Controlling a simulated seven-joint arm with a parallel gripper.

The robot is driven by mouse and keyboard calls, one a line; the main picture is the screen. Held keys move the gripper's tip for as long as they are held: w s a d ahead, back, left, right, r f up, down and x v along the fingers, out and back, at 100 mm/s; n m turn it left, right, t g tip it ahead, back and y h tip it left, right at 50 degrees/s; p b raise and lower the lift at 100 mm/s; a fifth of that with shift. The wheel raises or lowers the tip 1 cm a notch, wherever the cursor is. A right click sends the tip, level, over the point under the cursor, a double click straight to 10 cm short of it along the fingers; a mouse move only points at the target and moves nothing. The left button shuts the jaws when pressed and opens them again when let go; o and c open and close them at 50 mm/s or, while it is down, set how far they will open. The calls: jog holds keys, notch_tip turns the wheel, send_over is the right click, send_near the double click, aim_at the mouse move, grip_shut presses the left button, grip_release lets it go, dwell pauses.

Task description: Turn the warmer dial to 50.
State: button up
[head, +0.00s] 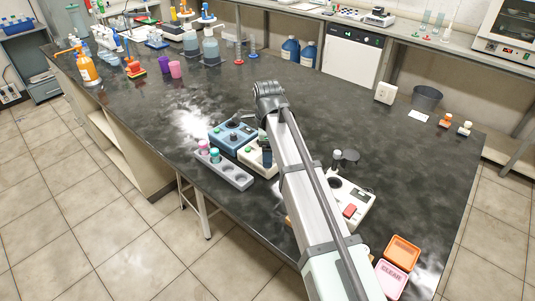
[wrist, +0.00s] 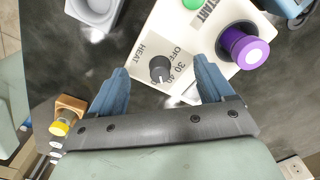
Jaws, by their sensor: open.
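The warmer is a cream box with printed labels; its top fills the upper middle of the wrist view (wrist: 150,30). Its dial (wrist: 160,68) is a small dark grey knob beside the words HEAT and OFF and the numbers 30 and 40. I cannot read the dial's setting clearly, and no 50 mark is legible. My gripper (wrist: 161,72) is open, with one blue finger on each side of the dial and visible gaps to it. In the head view the warmer (head: 246,152) is partly hidden behind my arm, and the gripper is mostly hidden there.
A purple-capped piece (wrist: 246,50) and a green button (wrist: 190,4) sit on the warmer's top. A blue device (head: 228,134) stands beside it. A grey rack (head: 232,177) with capped vials is in front. A white device (head: 352,203) stands right of my arm.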

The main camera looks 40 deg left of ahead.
jog(key=n, duration=0.3)
jog(key=shift+n, duration=0.4)
jog(key=n, duration=0.3)
jog(key=shift+n, duration=0.4)
jog(key=n, duration=0.3)
jog(key=shift+n, duration=0.4)
jog(key=n, duration=0.4)
jog(key=shift+c, duration=0.5)
jog(key=c, duration=1.2)
jog(key=m, duration=0.5)
jog(key=shift+c, duration=0.2)
jog(key=o, duration=1.3)
